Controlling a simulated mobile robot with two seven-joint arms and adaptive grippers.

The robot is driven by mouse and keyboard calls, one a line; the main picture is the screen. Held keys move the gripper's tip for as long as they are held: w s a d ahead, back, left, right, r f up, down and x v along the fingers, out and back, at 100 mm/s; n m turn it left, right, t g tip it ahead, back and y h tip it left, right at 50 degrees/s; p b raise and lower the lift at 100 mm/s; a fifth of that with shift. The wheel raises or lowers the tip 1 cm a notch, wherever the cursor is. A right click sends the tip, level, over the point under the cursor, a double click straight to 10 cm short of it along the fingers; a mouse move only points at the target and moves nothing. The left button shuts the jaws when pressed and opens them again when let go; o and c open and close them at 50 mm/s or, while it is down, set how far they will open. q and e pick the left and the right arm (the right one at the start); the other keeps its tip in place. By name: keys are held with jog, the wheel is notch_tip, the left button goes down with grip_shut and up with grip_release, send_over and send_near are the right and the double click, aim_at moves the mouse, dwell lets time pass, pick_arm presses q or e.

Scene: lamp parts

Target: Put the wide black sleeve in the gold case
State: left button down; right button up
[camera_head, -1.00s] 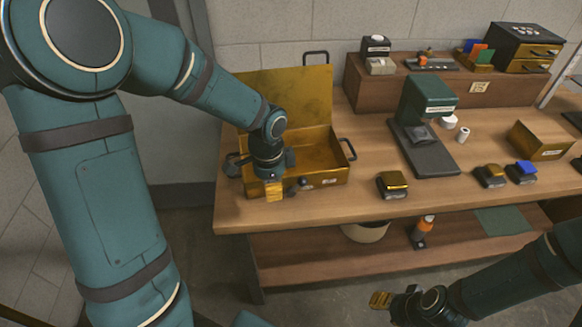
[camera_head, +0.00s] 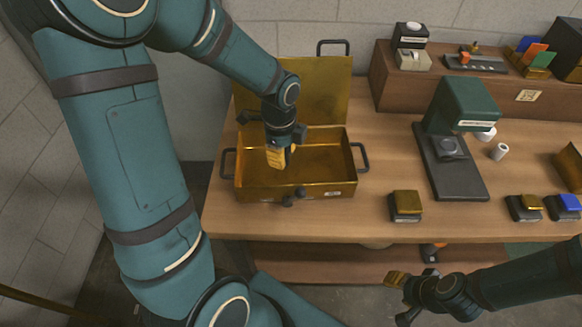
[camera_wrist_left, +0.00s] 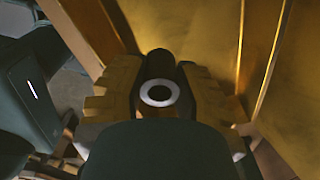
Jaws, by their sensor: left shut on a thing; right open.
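The gold case (camera_head: 255,192) stands with its lid up at the left of the workbench. My left gripper (camera_head: 279,158) points down over the case's interior. It is shut on the wide black sleeve, which shows in the left wrist view (camera_wrist_left: 159,65) as a dark cylinder with a pale ring at its near end, between the ridged gold fingers. In the head view I cannot make the sleeve out. Whether it touches the case floor is unclear. My right gripper (camera_head: 398,281) is open and low in front of the bench, apart from the case.
A green press-like stand (camera_head: 455,130) is right of the case. A gold-topped block (camera_head: 406,204) sits near the front edge, with similar blocks further right. A small white cylinder (camera_head: 499,151) stands beside the stand. A wooden shelf (camera_head: 400,92) runs along the back.

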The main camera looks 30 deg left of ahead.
aim_at(284, 180)
pick_arm(q)
notch_tip(284, 180, down, 3)
jog(key=shift+s+b, duration=0.1)
jog(key=shift+b, duration=0.25)
jog(key=shift+f+b, duration=0.65)
jog(key=shift+f, duration=1.55)
jog(key=shift+r, duration=0.1)
jog(key=c, duration=1.1)
grip_release()
jog(key=shift+f, duration=0.2)
jog(key=shift+c, duration=0.2)
jog(key=o, duration=0.3)
jog(key=shift+o, duration=0.2)
jog(key=shift+r, duration=0.1)
jog(key=shift+r, duration=0.1)
